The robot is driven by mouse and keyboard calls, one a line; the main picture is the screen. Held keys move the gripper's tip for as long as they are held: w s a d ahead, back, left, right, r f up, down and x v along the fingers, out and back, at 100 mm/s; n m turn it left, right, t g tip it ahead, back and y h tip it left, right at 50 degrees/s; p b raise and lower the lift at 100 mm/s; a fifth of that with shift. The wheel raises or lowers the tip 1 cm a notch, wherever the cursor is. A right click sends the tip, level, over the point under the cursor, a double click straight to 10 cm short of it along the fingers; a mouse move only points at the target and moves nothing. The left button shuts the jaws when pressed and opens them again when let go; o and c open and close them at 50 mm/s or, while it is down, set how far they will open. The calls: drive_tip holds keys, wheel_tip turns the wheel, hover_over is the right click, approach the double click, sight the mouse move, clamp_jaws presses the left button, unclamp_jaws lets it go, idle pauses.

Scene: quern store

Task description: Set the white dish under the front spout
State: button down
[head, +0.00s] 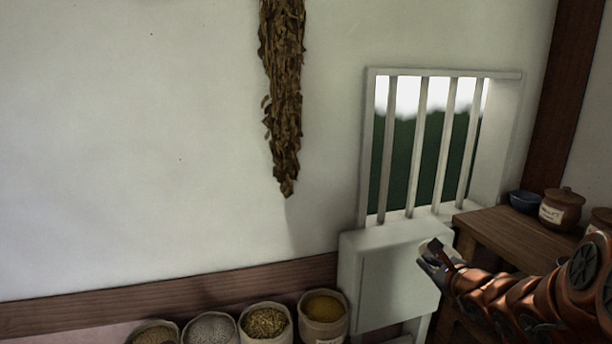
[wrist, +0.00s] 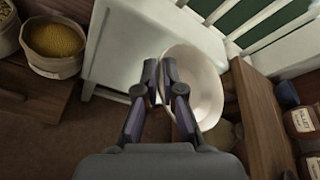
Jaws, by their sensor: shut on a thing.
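The white dish (wrist: 207,78) shows in the wrist view as a round, pale bowl just right of my fingertips. My gripper (wrist: 164,72) is shut on its near-left rim, and the fingers hide part of that edge. In the head view my gripper (head: 436,258) is at the lower right, in front of a white cabinet; I cannot make out the dish there. No spout can be made out in either view.
The white cabinet (head: 393,282) stands under a barred window (head: 425,145). A wooden counter (head: 510,240) at right bears a blue bowl (head: 525,201) and a labelled lidded jar (head: 563,208). Several sacks of grain, one yellow (head: 323,308), line the wall at lower left.

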drive_tip(key=w+a+n+y, duration=0.2)
drive_tip(key=w+a, duration=0.1)
drive_tip(key=a, duration=0.8)
wheel_tip(320, 180, up, 38)
drive_tip(key=p, duration=3.7)
drive_tip(key=shift+w+d+m+p, duration=0.15)
drive_tip(key=shift+d+m+p, duration=0.05)
drive_tip(key=shift+m+p, duration=0.1)
